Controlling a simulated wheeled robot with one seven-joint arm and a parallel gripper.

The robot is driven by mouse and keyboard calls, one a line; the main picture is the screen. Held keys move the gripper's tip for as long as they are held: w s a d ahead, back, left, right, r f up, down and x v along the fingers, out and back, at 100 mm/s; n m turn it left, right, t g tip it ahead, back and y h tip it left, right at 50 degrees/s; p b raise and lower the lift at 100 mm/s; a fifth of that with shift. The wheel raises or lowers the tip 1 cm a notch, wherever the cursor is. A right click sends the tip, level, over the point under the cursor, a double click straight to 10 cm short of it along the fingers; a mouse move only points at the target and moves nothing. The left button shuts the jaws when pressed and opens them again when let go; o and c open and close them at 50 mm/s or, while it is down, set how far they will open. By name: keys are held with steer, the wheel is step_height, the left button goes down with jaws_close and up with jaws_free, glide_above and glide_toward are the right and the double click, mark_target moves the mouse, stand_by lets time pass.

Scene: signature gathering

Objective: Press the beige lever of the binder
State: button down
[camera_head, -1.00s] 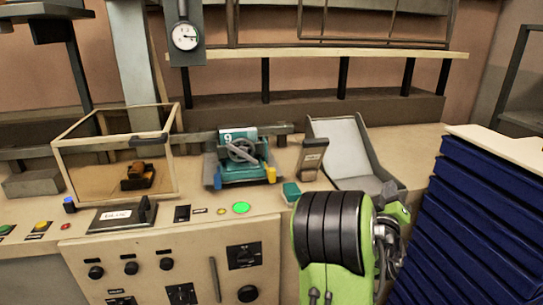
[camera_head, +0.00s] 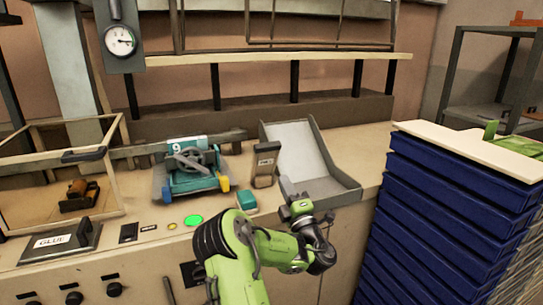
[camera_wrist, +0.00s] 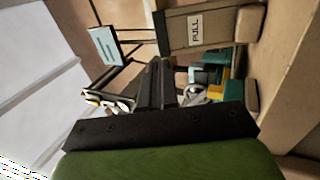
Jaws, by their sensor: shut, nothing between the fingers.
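The beige lever (camera_head: 266,163), an upright plate with a small label, stands at the middle of the bench, right of a teal machine marked 9 (camera_head: 193,170). In the wrist view the lever (camera_wrist: 178,27) reads PULL and appears sideways, just beyond my fingers. My gripper (camera_head: 285,183) is to the right of the lever's lower part and near it. In the wrist view my dark fingers (camera_wrist: 155,72) are together and empty. I cannot tell whether they touch the lever. Which parts make up the binder is not clear.
A grey sloped tray (camera_head: 310,160) stands right of the lever. A teal block (camera_head: 246,201) and a lit green button (camera_head: 193,220) are in front. A glass case (camera_head: 60,205) stands left. Stacked blue trays (camera_head: 450,205) rise at the right.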

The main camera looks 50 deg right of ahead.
mark_target(269, 148)
steer(key=p+x, duration=0.2)
steer(key=x, duration=0.8)
steer(key=shift+w+d+r, duration=0.15)
steer(key=shift+w+d, duration=0.05)
steer(key=shift+w, duration=0.1)
steer(key=shift+r+p, duration=0.15)
steer(key=shift+p, duration=0.15)
